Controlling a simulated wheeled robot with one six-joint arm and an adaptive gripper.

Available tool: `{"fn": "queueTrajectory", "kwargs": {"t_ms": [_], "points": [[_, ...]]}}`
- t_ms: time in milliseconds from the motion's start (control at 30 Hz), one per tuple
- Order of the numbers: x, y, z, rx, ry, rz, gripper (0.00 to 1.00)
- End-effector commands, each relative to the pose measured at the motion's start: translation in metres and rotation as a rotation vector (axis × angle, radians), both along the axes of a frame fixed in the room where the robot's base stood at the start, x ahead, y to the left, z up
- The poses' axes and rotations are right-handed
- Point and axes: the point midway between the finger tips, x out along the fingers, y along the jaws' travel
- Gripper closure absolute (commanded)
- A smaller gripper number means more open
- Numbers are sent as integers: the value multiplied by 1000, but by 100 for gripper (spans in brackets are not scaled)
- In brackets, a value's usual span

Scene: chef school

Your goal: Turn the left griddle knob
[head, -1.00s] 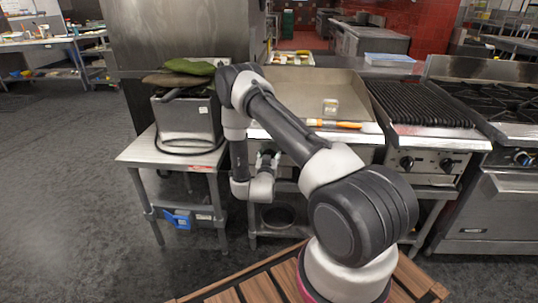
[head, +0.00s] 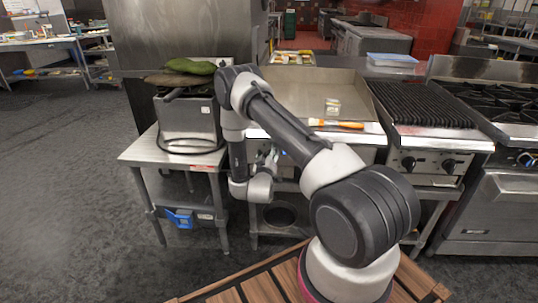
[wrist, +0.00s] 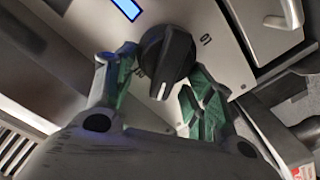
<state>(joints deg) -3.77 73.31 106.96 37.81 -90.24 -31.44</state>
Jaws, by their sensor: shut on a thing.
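The left griddle knob (wrist: 166,58) is a black dial on a metal front panel, seen close up in the wrist view. Its white pointer line faces the bottom of that view, and printed marks show on the panel around it. My gripper (wrist: 163,72) has one green-padded finger on each side of the knob and is shut on it. In the head view my gripper (head: 270,157) is at the front of the griddle (head: 290,84), at its left part. The knob is hidden there behind my gripper and arm.
A brush with an orange handle (head: 338,124) and a small clear container (head: 332,106) lie on the griddle. A steel side table (head: 150,152) with a fryer-like box (head: 188,118) stands left. A charbroiler (head: 420,104) with its own knobs stands right.

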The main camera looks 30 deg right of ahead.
Motion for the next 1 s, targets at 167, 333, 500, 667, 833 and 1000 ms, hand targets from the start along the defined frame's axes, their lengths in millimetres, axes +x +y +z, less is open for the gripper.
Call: {"fn": "queueTrajectory", "kwargs": {"t_ms": [167,333,500,667,833,1000], "points": [[1,2,-2,-69,48,0,71],[1,3,-2,-107,74,0,71],[1,3,-3,-121,83,0,71],[1,3,-3,-122,85,1,71],[1,3,-3,-122,84,1,71],[1,3,-3,-121,83,0,39]]}}
